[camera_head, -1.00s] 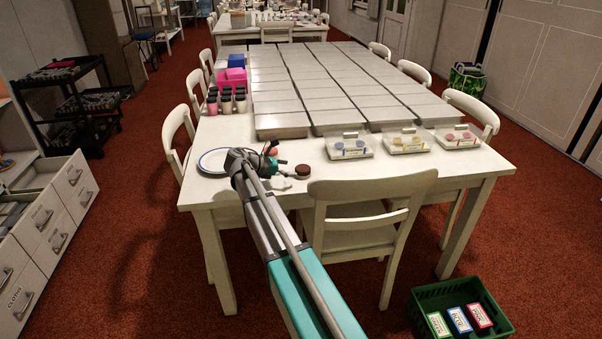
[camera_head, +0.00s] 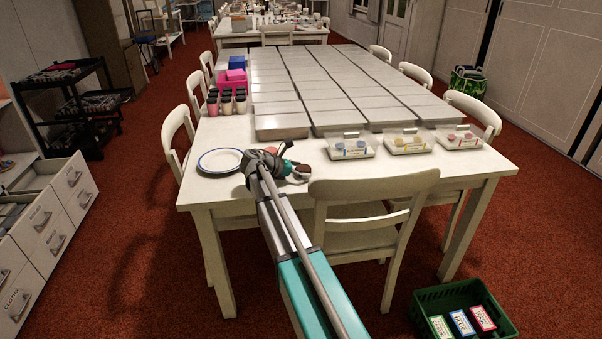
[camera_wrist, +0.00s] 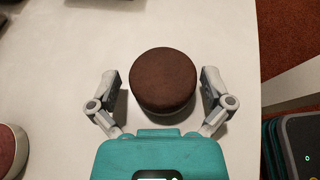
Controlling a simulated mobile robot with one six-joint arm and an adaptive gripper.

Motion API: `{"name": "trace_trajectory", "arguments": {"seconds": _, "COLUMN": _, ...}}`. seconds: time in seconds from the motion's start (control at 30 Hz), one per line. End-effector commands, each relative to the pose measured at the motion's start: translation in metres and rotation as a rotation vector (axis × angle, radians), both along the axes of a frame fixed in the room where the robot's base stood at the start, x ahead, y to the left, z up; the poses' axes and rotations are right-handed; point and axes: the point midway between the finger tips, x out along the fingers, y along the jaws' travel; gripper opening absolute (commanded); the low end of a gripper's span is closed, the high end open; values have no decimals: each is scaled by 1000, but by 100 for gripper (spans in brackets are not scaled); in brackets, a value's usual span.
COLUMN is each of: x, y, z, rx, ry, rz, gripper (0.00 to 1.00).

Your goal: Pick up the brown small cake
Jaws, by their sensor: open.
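The brown small cake (camera_wrist: 163,80) is round, with a dark brown top and a pale base showing at its lower edge. In the wrist view it sits between the two fingers of my gripper (camera_wrist: 162,92), with a gap on each side. My gripper is open. In the head view the cake (camera_head: 304,169) is largely hidden by my gripper (camera_head: 297,174), near the table's front edge.
A white plate with a blue rim (camera_head: 219,161) lies on the white table (camera_head: 420,170) left of my arm. A reddish round item (camera_wrist: 8,150) is at the wrist view's left edge. A chair (camera_head: 365,220) stands close in front. Clear boxes (camera_head: 350,147) stand to the right.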

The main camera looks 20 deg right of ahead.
Motion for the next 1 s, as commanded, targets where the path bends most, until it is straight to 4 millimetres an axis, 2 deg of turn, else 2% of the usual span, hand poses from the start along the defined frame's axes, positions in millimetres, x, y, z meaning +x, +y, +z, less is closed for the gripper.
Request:
{"name": "trace_trajectory", "arguments": {"seconds": 0.23, "x": 0, "y": 0, "z": 0, "rx": 0, "ry": 0, "rz": -1, "gripper": 100}}
{"name": "trace_trajectory", "arguments": {"seconds": 0.5, "x": 0, "y": -1, "z": 0, "rx": 0, "ry": -1, "rz": -1, "gripper": 51}}
{"name": "trace_trajectory", "arguments": {"seconds": 1.0, "x": 0, "y": -1, "z": 3, "rx": 0, "ry": 0, "rz": -2, "gripper": 51}}
